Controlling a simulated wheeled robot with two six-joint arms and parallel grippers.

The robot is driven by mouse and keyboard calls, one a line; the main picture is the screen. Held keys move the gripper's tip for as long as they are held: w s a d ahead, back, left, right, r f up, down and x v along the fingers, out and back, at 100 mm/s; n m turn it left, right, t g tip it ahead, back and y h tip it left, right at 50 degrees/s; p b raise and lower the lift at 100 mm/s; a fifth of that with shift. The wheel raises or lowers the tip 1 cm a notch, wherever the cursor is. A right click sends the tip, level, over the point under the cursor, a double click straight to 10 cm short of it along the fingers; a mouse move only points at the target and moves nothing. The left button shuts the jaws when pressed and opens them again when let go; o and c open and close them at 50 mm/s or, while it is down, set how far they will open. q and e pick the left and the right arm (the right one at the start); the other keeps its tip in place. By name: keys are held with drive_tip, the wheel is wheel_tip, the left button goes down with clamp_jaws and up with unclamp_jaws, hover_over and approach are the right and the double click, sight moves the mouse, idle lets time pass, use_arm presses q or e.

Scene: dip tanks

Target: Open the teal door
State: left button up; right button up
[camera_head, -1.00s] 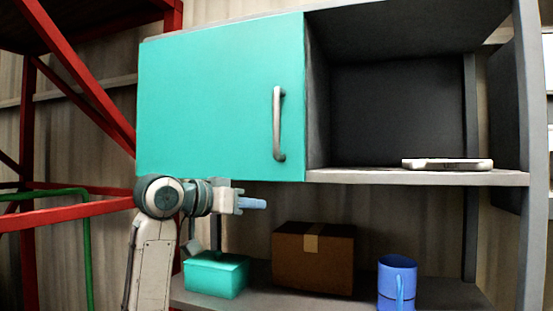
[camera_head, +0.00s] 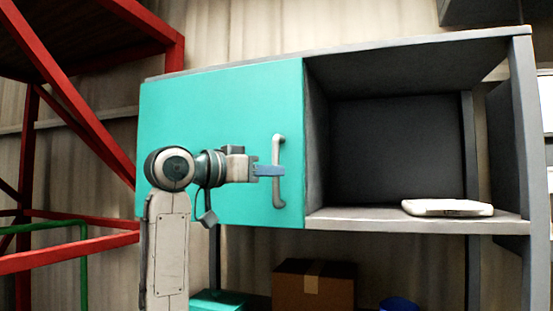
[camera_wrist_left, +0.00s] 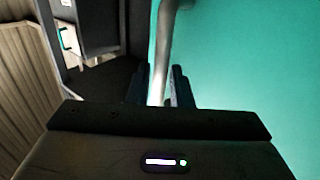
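The teal door (camera_head: 215,110) is closed on the left part of the grey cabinet. Its upright silver handle (camera_head: 278,192) is near the door's right edge. My left gripper (camera_head: 270,170) is at the middle of the handle, coming from the left. In the left wrist view, the handle (camera_wrist_left: 164,45) runs down between the two dark fingers of the left gripper (camera_wrist_left: 160,88). The fingers look apart, with a small gap beside the handle on the right. My right gripper is not in view.
The cabinet's open right compartment holds a flat white object (camera_head: 447,207). Below are a cardboard box (camera_head: 300,290), a blue mug (camera_head: 399,304) and a teal box (camera_head: 222,301), partly cut off. A red frame (camera_head: 75,115) stands at the left.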

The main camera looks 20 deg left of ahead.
use_arm(q)
drive_tip(key=shift+p+x, duration=0.35)
drive_tip(key=shift+x, duration=0.6)
drive_tip(key=shift+w, duration=0.25)
